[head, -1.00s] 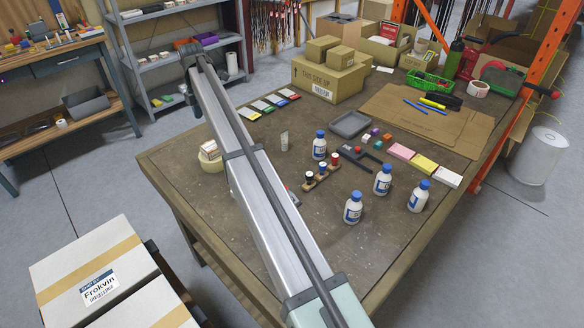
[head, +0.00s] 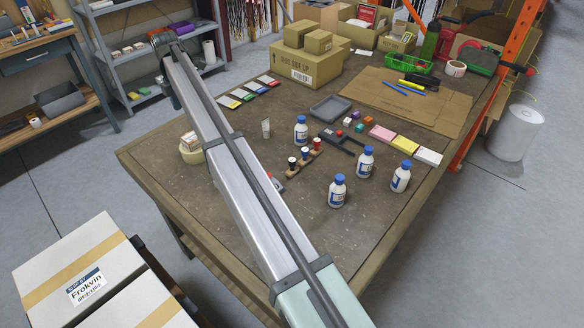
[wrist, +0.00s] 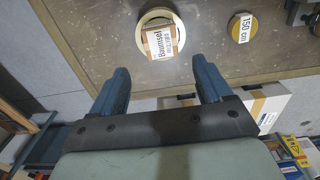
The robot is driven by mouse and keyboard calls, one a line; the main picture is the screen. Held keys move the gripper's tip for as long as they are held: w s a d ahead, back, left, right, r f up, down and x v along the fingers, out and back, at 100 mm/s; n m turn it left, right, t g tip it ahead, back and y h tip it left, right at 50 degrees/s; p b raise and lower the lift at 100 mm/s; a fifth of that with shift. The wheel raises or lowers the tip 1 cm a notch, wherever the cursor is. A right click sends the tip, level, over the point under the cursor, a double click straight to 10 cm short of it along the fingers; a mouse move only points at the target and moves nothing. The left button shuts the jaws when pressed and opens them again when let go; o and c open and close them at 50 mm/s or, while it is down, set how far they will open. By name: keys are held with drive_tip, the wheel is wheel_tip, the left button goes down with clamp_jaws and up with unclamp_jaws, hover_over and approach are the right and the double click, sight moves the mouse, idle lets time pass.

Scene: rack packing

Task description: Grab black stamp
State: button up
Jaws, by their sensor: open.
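A small wooden holder (head: 304,163) with several small upright pieces, dark and red-topped, stands mid-table in the head view. No stamp is between the fingers.
Several white bottles with blue caps (head: 365,162) stand right of the holder. A grey tray (head: 331,107) lies behind it. A round piece marked 150 cm (wrist: 240,28) shows in the wrist view. Cartons (head: 305,66) stand at the back. The table's front is clear.

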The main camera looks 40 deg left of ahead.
drive_tip(key=c, duration=0.3)
drive_tip(key=shift+w, duration=0.1)
